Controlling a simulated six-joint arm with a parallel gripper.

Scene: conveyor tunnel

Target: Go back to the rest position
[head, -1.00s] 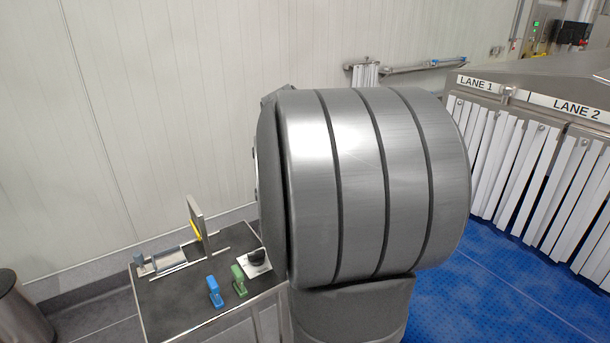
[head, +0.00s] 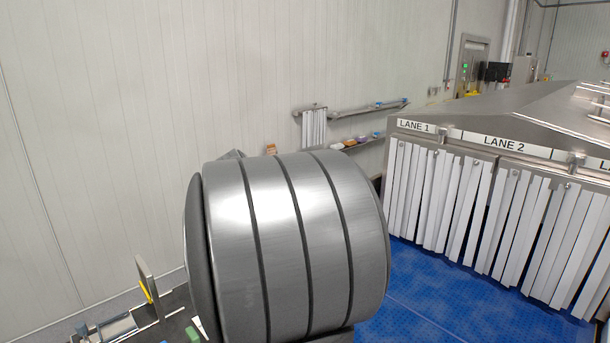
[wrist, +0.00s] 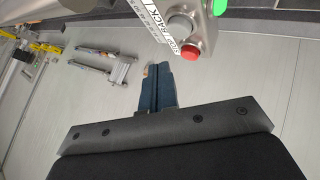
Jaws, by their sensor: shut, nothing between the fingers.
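My gripper (wrist: 158,72) shows in the wrist view, with its dark blue fingers together and nothing seen between them. It points toward a pale panelled surface. A metal post with a red push button (wrist: 188,47) and a green light (wrist: 219,6) is close by at the upper right of the gripper. I cannot tell the exact gap between them. In the head view a large grey banded body, which looks like part of my arm, fills the lower middle. My gripper is not visible there.
A dark-topped side table (head: 172,325) stands at the lower left, with a green item (head: 193,334) on it. Lane 1 (head: 415,126) and lane 2 (head: 503,143) have white strip curtains (head: 500,225) at the right. A wall shelf (head: 365,108) is behind.

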